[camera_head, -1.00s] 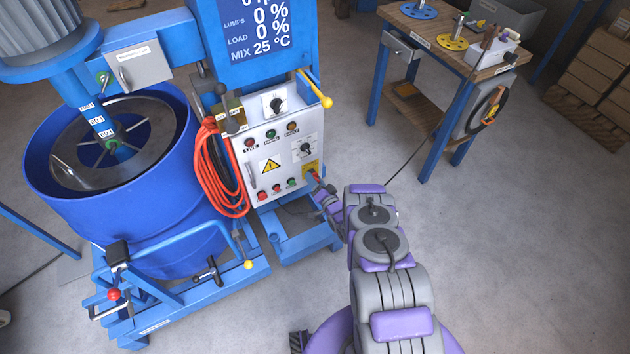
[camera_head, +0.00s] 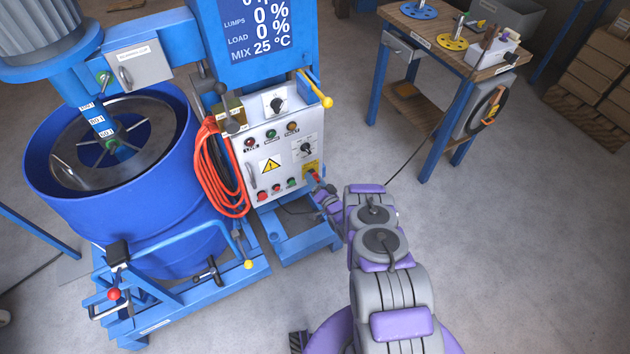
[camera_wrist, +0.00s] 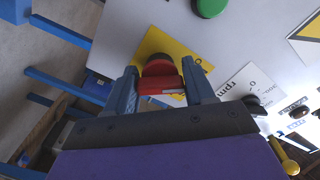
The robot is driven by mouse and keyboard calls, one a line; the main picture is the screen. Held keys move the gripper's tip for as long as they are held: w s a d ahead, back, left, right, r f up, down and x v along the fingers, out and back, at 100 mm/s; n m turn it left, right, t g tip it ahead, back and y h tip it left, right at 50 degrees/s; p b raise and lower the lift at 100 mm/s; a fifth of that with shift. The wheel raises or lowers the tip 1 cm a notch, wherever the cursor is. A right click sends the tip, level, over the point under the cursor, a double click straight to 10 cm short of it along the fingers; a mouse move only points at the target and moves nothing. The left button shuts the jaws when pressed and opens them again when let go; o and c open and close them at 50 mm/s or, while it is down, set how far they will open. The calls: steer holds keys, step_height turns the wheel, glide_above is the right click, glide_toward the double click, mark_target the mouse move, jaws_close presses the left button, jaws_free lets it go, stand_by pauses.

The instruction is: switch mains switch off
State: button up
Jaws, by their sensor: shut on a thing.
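The mains switch, a red handle (camera_wrist: 160,78) on a yellow plate (camera_wrist: 154,44), is on the control panel's lower right corner. In the wrist view my gripper (camera_wrist: 170,80) has its two fingers on either side of the red handle, shut on it. In the head view the yellow plate (camera_head: 310,167) shows at the panel's corner, and my gripper (camera_head: 318,184) is at it, partly hidden by my own arm. The exact angle of the handle is hard to tell.
The control panel (camera_head: 283,134) also carries lamps, knobs and buttons; a green button (camera_wrist: 210,6) is near my gripper. An orange cable (camera_head: 221,172) hangs at the panel's left. A blue vat (camera_head: 150,220) stands further left. Open floor lies to the right.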

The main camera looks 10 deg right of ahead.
steer(key=shift+s+f, duration=0.3)
steer(key=shift+f, duration=0.2)
steer(key=o, duration=1)
steer(key=shift+w+r, duration=0.15)
steer(key=shift+w, duration=0.05)
steer(key=shift+r, duration=0.1)
steer(key=v, duration=1.7)
steer(key=shift+s, duration=0.1)
